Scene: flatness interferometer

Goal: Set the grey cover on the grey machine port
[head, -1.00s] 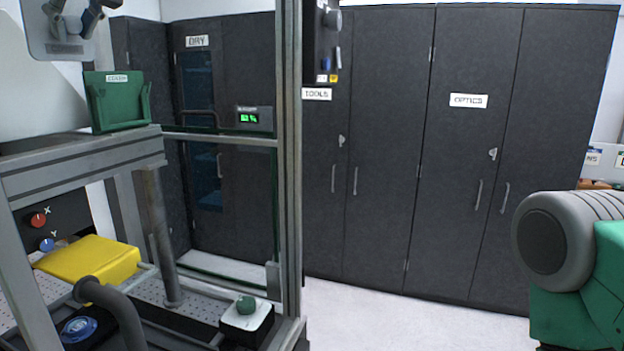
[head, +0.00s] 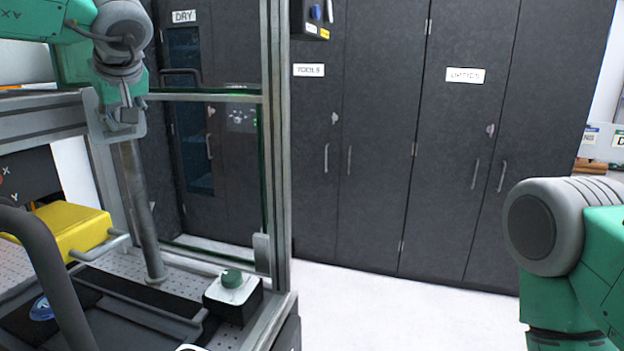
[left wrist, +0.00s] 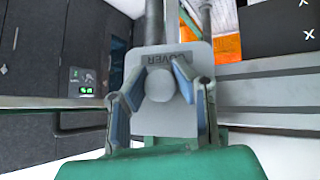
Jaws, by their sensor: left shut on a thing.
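The grey cover (head: 98,122) is a flat rounded plate, held upright in front of the metal frame at the left of the head view. In the left wrist view the cover (left wrist: 160,122) shows its label and a round knob. My left gripper (head: 124,112) is shut on the knob, with a finger on each side of it in the left wrist view (left wrist: 158,84). I cannot pick out the grey machine port for certain. My right arm shows at the right edge of the head view, but its gripper is outside the picture.
A grey upright post (head: 140,215) stands below the cover. A yellow block (head: 66,230) and a white-topped box with a green knob (head: 232,290) sit on the bench. A frame pillar (head: 279,140) stands to the right. Dark cabinets (head: 380,150) line the back.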

